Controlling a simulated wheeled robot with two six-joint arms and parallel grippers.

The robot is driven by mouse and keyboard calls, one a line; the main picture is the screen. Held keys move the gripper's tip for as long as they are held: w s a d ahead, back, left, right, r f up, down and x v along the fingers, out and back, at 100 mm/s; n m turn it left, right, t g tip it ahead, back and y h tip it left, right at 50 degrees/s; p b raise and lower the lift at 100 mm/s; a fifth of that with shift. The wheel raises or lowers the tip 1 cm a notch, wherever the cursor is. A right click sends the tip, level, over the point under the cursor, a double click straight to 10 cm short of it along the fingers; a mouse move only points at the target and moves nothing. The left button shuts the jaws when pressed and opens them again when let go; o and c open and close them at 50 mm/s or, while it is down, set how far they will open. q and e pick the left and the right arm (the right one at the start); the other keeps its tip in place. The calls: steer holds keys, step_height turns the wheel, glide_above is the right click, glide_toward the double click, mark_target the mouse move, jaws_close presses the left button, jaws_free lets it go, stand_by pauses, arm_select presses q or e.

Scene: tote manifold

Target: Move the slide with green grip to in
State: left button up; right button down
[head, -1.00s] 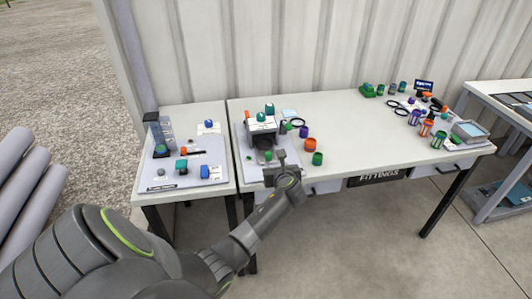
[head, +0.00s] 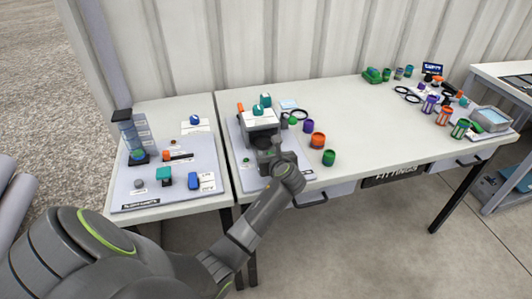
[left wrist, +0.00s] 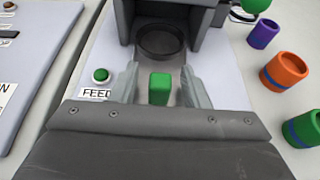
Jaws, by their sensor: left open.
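The slide's green grip (left wrist: 160,88) stands as a small upright block in the left wrist view. It is between the two fingers of my left gripper (left wrist: 160,92), with gaps on both sides. The gripper is open. Beyond the grip, a dark round ring (left wrist: 160,42) lies between the grey walls of the housing. In the head view, the housing (head: 260,120) stands on a pale board, and my left gripper (head: 272,158) is at its front and hides the slide. My right gripper is not in view.
A green button (left wrist: 101,75) with a FEED label is left of the grip. Purple, orange (head: 317,140) and green (head: 329,158) cups stand right of the board. A side table (head: 160,205) with another board is at the left. The middle of the main table is mostly clear.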

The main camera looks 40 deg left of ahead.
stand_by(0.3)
arm_select(q)
steer(key=shift+c, duration=1)
jaws_close()
steer(key=shift+a, duration=0.1)
